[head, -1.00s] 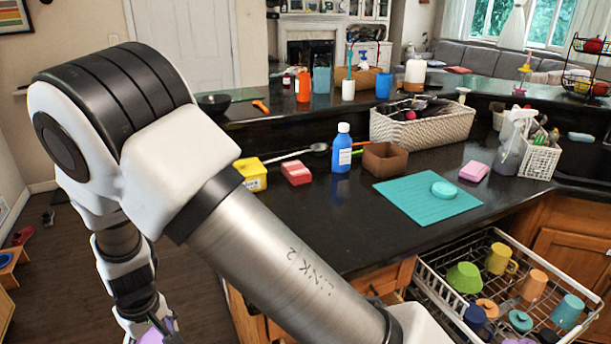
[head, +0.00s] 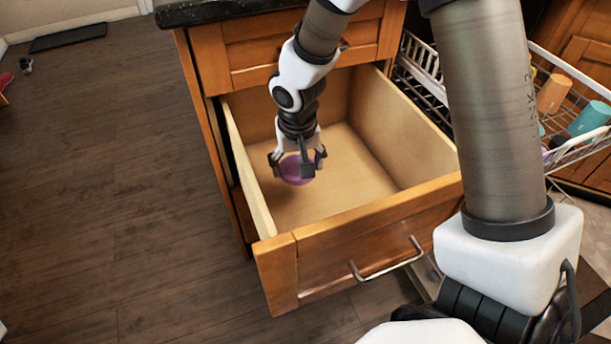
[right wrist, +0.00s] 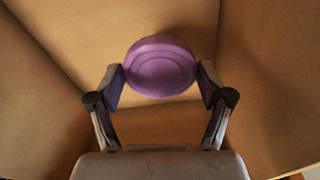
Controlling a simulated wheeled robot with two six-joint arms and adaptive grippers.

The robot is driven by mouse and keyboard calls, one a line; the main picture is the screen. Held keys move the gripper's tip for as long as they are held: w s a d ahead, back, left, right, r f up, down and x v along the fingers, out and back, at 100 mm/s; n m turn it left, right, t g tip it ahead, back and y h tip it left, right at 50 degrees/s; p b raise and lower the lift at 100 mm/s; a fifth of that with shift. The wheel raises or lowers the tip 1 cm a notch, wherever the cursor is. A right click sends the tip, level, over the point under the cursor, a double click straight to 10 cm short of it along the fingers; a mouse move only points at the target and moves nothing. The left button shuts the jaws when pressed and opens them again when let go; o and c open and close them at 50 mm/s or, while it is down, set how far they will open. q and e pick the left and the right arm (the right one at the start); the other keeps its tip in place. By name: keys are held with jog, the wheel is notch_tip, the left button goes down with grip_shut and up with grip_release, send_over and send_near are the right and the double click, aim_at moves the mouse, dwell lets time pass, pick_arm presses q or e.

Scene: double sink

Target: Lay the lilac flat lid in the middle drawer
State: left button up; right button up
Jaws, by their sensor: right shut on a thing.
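The lilac flat lid (head: 297,169) is round and sits between the fingers of my right gripper (head: 299,165), inside the open middle drawer (head: 330,240). My right gripper is shut on the lid. In the right wrist view the lid (right wrist: 161,66) lies between both fingertips (right wrist: 160,84), with the drawer's wooden walls and floor (right wrist: 75,35) around it. Whether the lid touches the drawer floor I cannot tell. The drawer is pulled out, and its visible floor is otherwise empty. My left gripper is not in view.
The drawer's front with its metal handle (head: 386,262) faces me. A closed drawer (head: 290,45) is above it under the dark counter (head: 215,10). A pulled-out white dish rack (head: 425,75) with cups stands close on the right.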

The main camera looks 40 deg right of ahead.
aim_at(297, 205)
notch_tip(297, 205, down, 3)
jog(key=shift+w+r+b, duration=0.15)
jog(key=shift+r+b, duration=0.05)
jog(key=shift+b, duration=0.2)
jog(key=shift+f+b, duration=0.3)
notch_tip(297, 205, down, 9)
jog(key=b, duration=0.5)
jog(key=shift+f, duration=0.15)
jog(key=shift+f+b, duration=0.1)
jog(key=shift+b, duration=0.25)
jog(key=o, duration=1)
jog(key=shift+c, duration=0.2)
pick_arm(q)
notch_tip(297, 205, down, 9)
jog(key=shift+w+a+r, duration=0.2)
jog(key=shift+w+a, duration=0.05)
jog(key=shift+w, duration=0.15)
pick_arm(e)
jog(key=shift+r, duration=0.2)
